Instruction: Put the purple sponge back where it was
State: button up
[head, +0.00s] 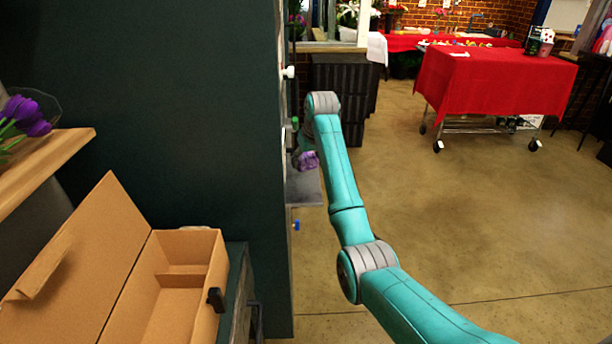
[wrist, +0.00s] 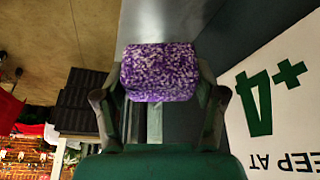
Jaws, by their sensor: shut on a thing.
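The purple sponge (wrist: 160,73) is a speckled purple and white block. It sits between the two fingers of my gripper (wrist: 160,98) in the wrist view, and the fingers are shut on it. In the head view the sponge (head: 308,160) shows small beside the dark green wall, just above a grey shelf (head: 304,188). In the wrist view a grey surface (wrist: 165,18) lies beyond the sponge; I cannot tell whether the sponge touches it. Most of my gripper is hidden in the head view by the wall and my arm.
The dark green wall (head: 180,100) stands close left of my arm. A white sign with green print (wrist: 280,110) is near my gripper's right side. An open cardboard box (head: 205,240) is at the lower left. A cart with red cloth (head: 490,85) stands far right; floor between is clear.

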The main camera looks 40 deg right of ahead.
aim_at(307, 170)
notch_tip(307, 170, down, 6)
jog(key=shift+r, duration=0.15)
jog(key=shift+a+f, duration=0.15)
jog(key=shift+f, duration=0.05)
jog(key=shift+f, duration=0.1)
jog(key=o, duration=1.1)
jog(key=shift+w, duration=0.1)
jog(key=d+v, duration=0.1)
jog(key=v, duration=1.1)
jog(key=shift+a, duration=0.45)
